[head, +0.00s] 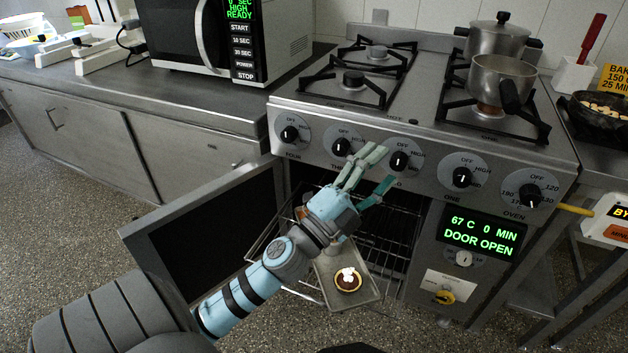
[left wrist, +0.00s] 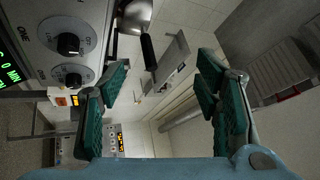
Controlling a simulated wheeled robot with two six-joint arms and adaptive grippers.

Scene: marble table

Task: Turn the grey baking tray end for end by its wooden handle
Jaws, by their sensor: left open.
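The grey baking tray (head: 369,289) lies at the open oven, on the pulled-out wire rack (head: 268,262). My left arm and gripper cover the tray's far part. I cannot make out the wooden handle. My left gripper (head: 384,167) is open and empty, above and beyond the tray, in front of the stove's knobs. Its spread fingers also show in the left wrist view (left wrist: 163,75), with nothing between them. The tray is not visible there. My right gripper is not in view.
The open oven door (head: 205,235) stands to the left of the rack. The control panel (head: 486,233) to the right reads "DOOR OPEN". Pots (head: 500,80) stand on the stove's right burners. A microwave (head: 225,35) is on the left counter. Floor is free in front.

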